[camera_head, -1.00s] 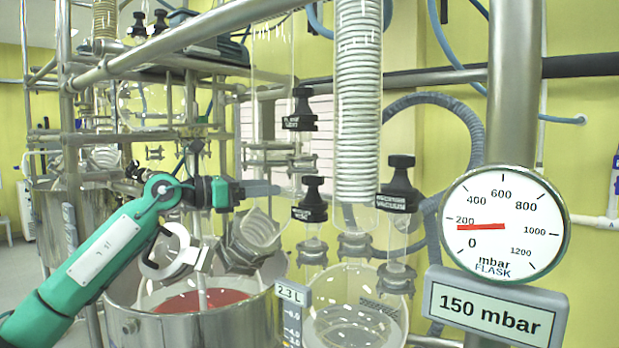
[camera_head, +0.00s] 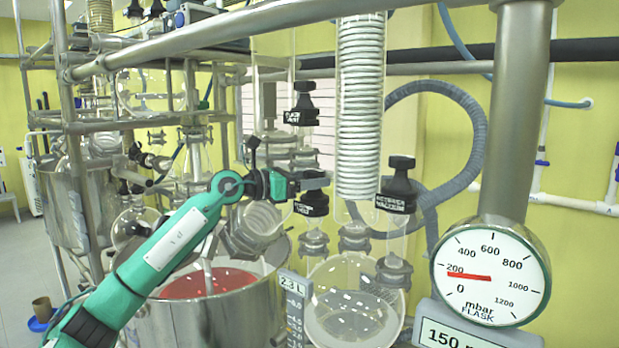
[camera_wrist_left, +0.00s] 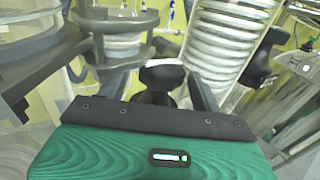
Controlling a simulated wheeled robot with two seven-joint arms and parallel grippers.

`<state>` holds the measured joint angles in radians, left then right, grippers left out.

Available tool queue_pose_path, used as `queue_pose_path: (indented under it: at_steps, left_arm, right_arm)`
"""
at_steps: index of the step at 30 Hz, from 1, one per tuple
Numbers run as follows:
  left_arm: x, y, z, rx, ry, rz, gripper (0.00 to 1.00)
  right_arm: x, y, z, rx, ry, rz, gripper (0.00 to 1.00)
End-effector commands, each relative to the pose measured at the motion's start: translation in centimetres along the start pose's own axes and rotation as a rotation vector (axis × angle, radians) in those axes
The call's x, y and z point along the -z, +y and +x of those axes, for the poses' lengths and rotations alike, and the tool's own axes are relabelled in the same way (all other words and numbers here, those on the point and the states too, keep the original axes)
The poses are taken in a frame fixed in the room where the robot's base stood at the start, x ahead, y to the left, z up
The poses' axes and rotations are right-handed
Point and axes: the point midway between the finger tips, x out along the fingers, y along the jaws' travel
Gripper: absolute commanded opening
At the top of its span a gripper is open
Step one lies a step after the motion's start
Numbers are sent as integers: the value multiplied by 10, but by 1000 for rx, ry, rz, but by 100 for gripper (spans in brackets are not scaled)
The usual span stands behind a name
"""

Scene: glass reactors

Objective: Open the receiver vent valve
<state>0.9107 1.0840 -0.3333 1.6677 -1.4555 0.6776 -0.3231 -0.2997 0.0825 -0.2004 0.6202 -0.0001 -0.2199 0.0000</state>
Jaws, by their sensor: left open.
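A black valve knob (camera_head: 311,203) with a white-lettered tag sits on a glass neck above the round receiver flask (camera_head: 352,305); the lettering is too small to read surely. My left gripper (camera_head: 318,180) is at the top of this knob and partly covers it. In the left wrist view the open fingers (camera_wrist_left: 155,82) stand on either side of a black knob (camera_wrist_left: 162,76); I cannot tell whether they touch it. A second black valve (camera_head: 397,188), whose tag seems to read receiver vacuum, stands to the right. My right gripper is out of view.
Another black valve (camera_head: 302,105) is above. The coiled glass condenser (camera_head: 360,110) rises close to the right of my gripper. A steel vessel (camera_head: 215,315) with red liquid stands below. The flask gauge (camera_head: 490,272) points near 150 mbar. Metal rails cross above.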

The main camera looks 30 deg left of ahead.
Motion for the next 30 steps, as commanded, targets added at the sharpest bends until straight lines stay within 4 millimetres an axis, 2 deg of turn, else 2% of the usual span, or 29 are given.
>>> queue_pose_path:
  at_steps: [2, 6, 9, 20, 30]
  left_arm:
    - [0, 0, 0, 0, 0, 0, 66]
    - [0, 0, 0, 0, 0, 0, 38]
    - [0, 0, 0, 0, 0, 0, 22]
    - [0, -1, -1, -32, 0, 2, 22]
    - [0, -3, -1, -172, -3, 4, 22]
  right_arm:
    - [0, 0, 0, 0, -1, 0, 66]
    - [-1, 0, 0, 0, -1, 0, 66]
    - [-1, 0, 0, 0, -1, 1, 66]
    - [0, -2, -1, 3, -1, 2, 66]
    - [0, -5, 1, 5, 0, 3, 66]
